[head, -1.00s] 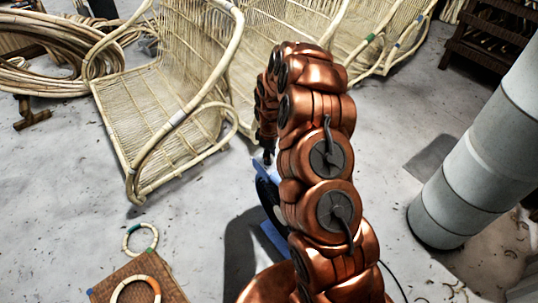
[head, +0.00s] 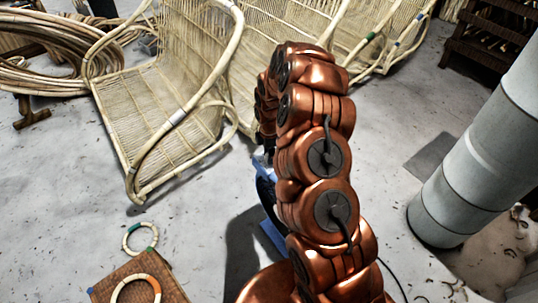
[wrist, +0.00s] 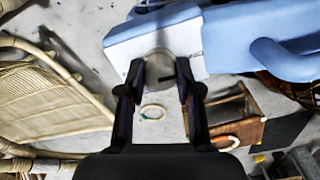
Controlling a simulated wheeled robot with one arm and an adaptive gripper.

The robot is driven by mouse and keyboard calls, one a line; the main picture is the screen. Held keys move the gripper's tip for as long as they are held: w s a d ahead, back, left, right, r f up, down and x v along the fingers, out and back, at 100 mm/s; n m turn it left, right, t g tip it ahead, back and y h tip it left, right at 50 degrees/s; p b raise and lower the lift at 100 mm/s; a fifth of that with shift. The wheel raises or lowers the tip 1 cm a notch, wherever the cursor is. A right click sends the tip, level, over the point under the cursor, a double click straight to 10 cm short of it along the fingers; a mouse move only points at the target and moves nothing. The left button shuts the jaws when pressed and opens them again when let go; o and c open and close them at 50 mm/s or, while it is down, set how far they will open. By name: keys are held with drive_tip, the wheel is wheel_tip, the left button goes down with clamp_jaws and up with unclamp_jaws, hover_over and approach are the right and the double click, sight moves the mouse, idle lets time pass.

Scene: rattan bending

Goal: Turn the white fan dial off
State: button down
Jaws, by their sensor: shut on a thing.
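A blue and white fan housing (wrist: 155,35) fills the upper middle of the wrist view. Its pale round dial (wrist: 158,66) faces me, with a small dark bar at its lower right. My gripper (wrist: 159,72) has its two black fingers closed on the dial, one on each side. In the head view, parts of the blue fan (head: 272,234) show left of my copper arm. My arm hides most of the fan, and the dial cannot be made out there.
A curved blue part (wrist: 285,55) of the fan extends right in the wrist view. Rattan chairs (head: 165,100) stand behind on the left. A ring (head: 139,238) and a woven board (head: 165,276) lie at lower left. A grey column (head: 465,170) stands right.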

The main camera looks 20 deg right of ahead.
drive_tip(key=shift+s, duration=0.1)
idle(0.4)
drive_tip(key=c, duration=0.8)
unclamp_jaws()
wheel_tip(320, 180, up, 12)
idle(0.4)
